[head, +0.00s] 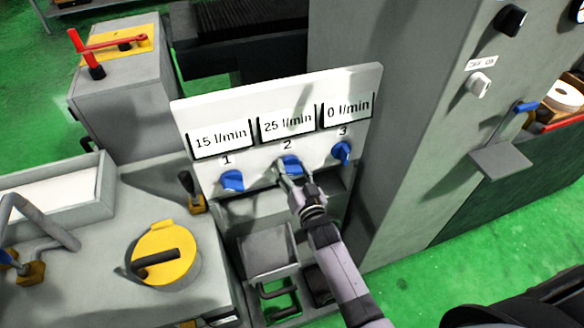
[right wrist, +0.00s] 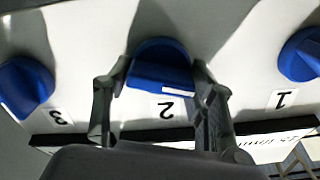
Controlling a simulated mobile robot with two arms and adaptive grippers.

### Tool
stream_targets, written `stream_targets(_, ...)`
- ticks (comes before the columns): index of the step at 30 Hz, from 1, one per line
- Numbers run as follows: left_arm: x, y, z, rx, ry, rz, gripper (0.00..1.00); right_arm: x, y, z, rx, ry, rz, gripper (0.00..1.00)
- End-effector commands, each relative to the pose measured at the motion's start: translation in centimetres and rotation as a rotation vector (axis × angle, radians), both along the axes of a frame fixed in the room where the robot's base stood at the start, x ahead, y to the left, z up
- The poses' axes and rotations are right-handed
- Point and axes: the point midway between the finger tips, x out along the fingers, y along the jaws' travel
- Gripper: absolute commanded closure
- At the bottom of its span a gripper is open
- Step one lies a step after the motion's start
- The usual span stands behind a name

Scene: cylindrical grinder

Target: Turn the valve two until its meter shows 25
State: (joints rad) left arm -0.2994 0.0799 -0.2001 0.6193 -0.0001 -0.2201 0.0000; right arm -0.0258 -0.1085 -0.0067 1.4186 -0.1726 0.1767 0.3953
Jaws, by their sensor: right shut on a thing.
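The white valve panel (head: 258,187) carries three blue knobs, each under a meter. The meter of valve two (head: 287,124) reads 25 l/min. Meter one (head: 221,140) reads 15 l/min and meter three (head: 347,110) reads 0 l/min. My right gripper (head: 290,172) is at the blue knob of valve two (head: 291,162), its fingers on either side of it. In the right wrist view the fingers flank the valve two knob (right wrist: 160,66), shut on it. Knob one (head: 232,181) and knob three (head: 342,152) are free. My left gripper is not in view.
A grey cabinet (head: 410,130) rises right of the panel, with a black knob (head: 511,20) and a white switch (head: 478,84). At left are a yellow round cap with a handle (head: 167,254) and a red lever (head: 86,53). Green floor (head: 440,280) is open at lower right.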

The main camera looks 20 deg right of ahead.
Motion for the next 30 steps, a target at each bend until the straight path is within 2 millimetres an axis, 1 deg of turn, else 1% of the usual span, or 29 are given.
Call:
stream_targets(6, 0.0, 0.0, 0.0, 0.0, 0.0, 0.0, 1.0, 0.0, 0.0, 0.0, 0.0, 0.0, 0.0, 0.77)
stream_targets(7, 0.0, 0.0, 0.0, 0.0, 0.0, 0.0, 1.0, 0.0, 0.0, 0.0, 0.0, 0.0, 0.0, 0.48)
stream_targets(15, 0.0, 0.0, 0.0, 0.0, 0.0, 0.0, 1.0, 0.0, 0.0, 0.0, -0.001, 0.0, 0.0, 0.3)
stream_targets(25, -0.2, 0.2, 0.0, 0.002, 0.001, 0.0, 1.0, -0.2, 0.0, 0.0, -0.001, 0.001, 0.0, 0.3)
stream_targets(28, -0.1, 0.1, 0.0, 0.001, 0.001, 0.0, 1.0, -1.1, -0.1, -0.1, -0.001, 0.002, 0.0, 0.3)
stream_targets(30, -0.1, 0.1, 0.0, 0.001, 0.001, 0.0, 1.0, -2.2, -0.1, -0.2, -0.002, 0.003, 0.0, 0.3)
